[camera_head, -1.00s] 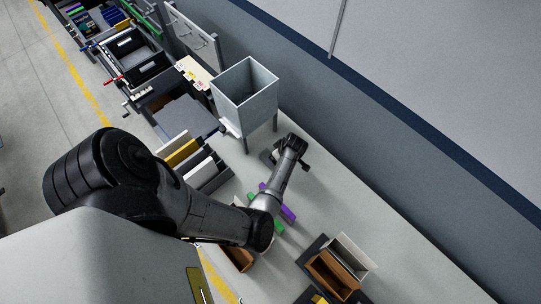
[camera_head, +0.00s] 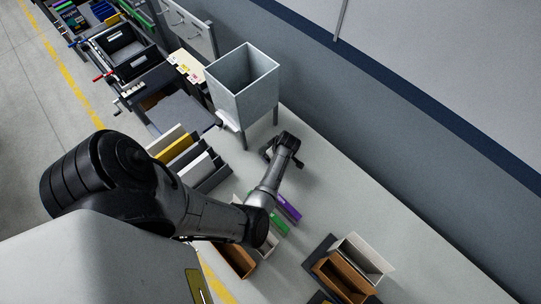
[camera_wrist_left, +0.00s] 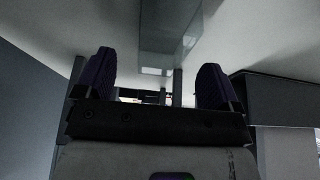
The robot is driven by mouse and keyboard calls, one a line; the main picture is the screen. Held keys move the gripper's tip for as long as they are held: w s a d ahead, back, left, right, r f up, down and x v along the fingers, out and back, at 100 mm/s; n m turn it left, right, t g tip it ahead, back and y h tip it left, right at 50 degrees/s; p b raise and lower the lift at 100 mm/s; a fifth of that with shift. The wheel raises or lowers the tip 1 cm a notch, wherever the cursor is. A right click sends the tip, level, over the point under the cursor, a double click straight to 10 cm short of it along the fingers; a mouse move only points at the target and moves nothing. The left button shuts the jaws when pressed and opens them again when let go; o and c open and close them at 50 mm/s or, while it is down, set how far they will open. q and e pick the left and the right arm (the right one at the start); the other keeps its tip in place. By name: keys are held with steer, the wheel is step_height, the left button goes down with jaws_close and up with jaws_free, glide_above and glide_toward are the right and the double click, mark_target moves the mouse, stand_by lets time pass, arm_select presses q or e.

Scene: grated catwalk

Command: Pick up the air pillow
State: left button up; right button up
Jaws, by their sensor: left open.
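I cannot make out an air pillow for certain in either view. A small white piece (camera_head: 229,121) shows at the lower left of the grey open-topped bin (camera_head: 240,92); I cannot tell what it is. My left gripper (camera_head: 271,153) is low over the grey bench, just right of the bin's front leg, partly hidden by its own wrist. In the left wrist view its two dark ribbed fingers (camera_wrist_left: 157,80) stand wide apart with nothing seen between them. The grey underside of the bin (camera_wrist_left: 170,40) shows beyond them. My right gripper is not in view.
A rack of white and yellow panels (camera_head: 188,155) stands left of my left arm. Purple (camera_head: 289,208) and green (camera_head: 279,224) pieces lie beside the forearm. Open cardboard boxes (camera_head: 341,277) stand at the front right. The bench right of the gripper is clear.

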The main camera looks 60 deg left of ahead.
arm_select(q)
steer(key=shift+b+x, duration=1.15)
steer(key=shift+x, duration=0.65)
steer(key=shift+s+f, duration=0.1)
steer(key=shift+f, duration=0.1)
steer(key=c, duration=1)
